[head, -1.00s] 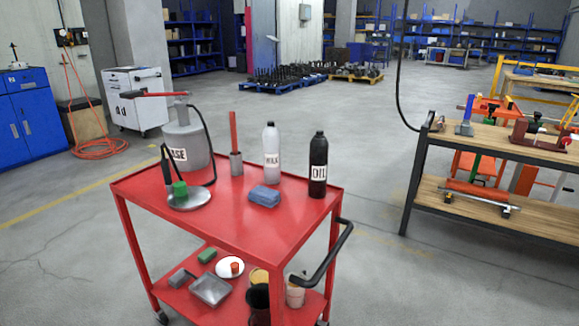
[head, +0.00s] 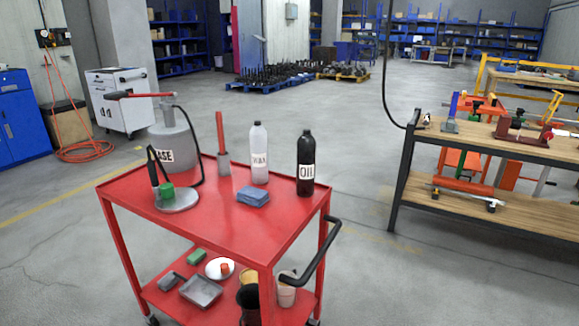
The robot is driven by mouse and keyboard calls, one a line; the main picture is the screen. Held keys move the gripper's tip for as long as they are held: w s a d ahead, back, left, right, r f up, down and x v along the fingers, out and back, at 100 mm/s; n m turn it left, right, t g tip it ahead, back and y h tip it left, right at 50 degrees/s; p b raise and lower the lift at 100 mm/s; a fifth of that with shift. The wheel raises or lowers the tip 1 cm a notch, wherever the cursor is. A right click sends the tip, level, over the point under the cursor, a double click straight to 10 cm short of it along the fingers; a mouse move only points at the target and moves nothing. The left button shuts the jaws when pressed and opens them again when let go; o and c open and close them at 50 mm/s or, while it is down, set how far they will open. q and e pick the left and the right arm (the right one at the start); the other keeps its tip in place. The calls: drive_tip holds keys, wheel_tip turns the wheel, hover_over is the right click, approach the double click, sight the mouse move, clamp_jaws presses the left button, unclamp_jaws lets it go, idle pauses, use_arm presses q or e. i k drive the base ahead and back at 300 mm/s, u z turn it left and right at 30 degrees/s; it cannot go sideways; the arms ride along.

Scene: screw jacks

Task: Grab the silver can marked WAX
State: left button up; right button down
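A silver bottle-shaped can (head: 259,146) with a white label stands upright on the top of the red cart (head: 225,238). Its label is small and blurred but looks like WAX. A black bottle (head: 305,150) marked OIL stands just to its right, with a gap between them. A grey holder (head: 223,165) with a red stick upright in it stands to its left. A folded blue cloth (head: 253,197) lies in front of it. Neither of my grippers is in view.
A large grey can (head: 176,140) with a hose and a round tray (head: 177,199) with a green block stand on the cart's left. The cart's black handle (head: 318,256) sticks out at right. A wooden workbench (head: 500,141) stands further right, with open floor between.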

sight(258, 136)
drive_tip(key=u, duration=2.15)
drive_tip(key=i, duration=1.9)
drive_tip(key=z, duration=1.75)
